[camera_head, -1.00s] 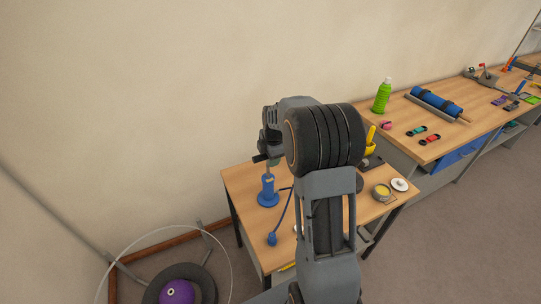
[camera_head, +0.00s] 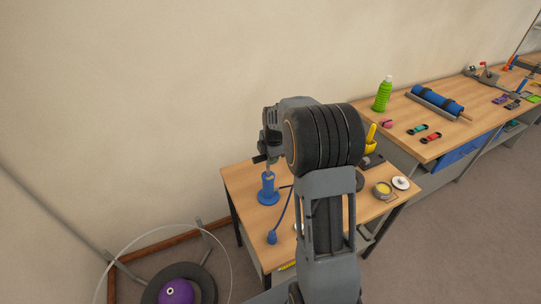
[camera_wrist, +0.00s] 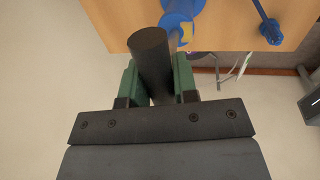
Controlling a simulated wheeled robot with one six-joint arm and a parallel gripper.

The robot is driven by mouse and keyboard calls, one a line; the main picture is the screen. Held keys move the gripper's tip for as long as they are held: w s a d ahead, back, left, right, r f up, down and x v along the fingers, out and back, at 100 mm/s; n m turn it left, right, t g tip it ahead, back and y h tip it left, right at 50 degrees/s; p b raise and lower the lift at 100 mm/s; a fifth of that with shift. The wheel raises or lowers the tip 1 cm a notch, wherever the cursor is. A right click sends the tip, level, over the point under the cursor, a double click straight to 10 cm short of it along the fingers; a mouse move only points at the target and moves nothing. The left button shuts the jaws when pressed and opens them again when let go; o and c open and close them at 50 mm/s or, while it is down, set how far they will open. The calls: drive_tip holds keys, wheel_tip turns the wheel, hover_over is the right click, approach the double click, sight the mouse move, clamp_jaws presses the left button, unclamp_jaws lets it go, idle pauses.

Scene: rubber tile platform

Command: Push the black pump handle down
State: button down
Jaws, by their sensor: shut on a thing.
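The blue pump (camera_head: 268,190) stands upright on the small wooden table, near its back left corner. Its grey rod rises from the body to the black pump handle (camera_head: 261,158), which sits just under my gripper (camera_head: 270,152). In the wrist view the black handle (camera_wrist: 150,48) lies between the green jaws of my gripper (camera_wrist: 157,78), which are shut on it. The blue pump body (camera_wrist: 180,16) shows beyond the handle at the top. My arm hides part of the table in the head view.
A blue hose runs from the pump to a blue fitting (camera_head: 272,237) at the table's front left. A yellow-filled tin (camera_head: 382,189) and a white lid (camera_head: 401,183) sit at the right. A longer bench (camera_head: 455,135) stands behind. A purple ball (camera_head: 176,292) lies on the floor.

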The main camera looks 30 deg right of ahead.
wheel_tip(320, 180, down, 3)
drive_tip(key=shift+f+b, duration=0.1)
drive_tip(key=shift+b, duration=0.6)
drive_tip(key=shift+r, duration=0.25)
drive_tip(key=c, duration=0.9)
unclamp_jaws()
drive_tip(key=s+r, duration=0.1)
drive_tip(key=r, duration=0.8)
drive_tip(key=s+r, duration=0.1)
drive_tip(key=r, duration=0.3)
drive_tip(key=shift+s+r, duration=0.3)
drive_tip(key=shift+s, duration=0.05)
